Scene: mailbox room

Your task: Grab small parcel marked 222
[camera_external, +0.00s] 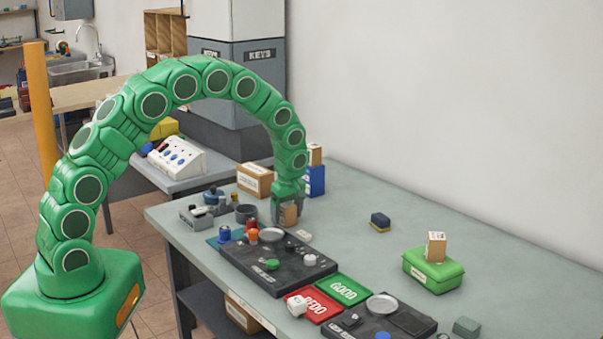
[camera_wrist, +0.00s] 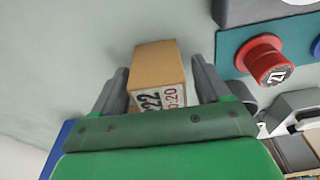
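A small brown cardboard parcel (camera_wrist: 158,68) stands between the two fingers of my gripper (camera_wrist: 160,85) in the wrist view. Its white label shows a black "22" and red digits; the lower part is hidden by my gripper's green body. I cannot tell whether the parcel rests on the table.
A larger brown box (camera_external: 255,180) and a blue box (camera_external: 315,181) with a small parcel (camera_external: 315,155) on top stand close behind my gripper. A dark tray (camera_external: 290,275) lies in front. A green case (camera_external: 433,269) with another small parcel (camera_external: 436,246) stands at right.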

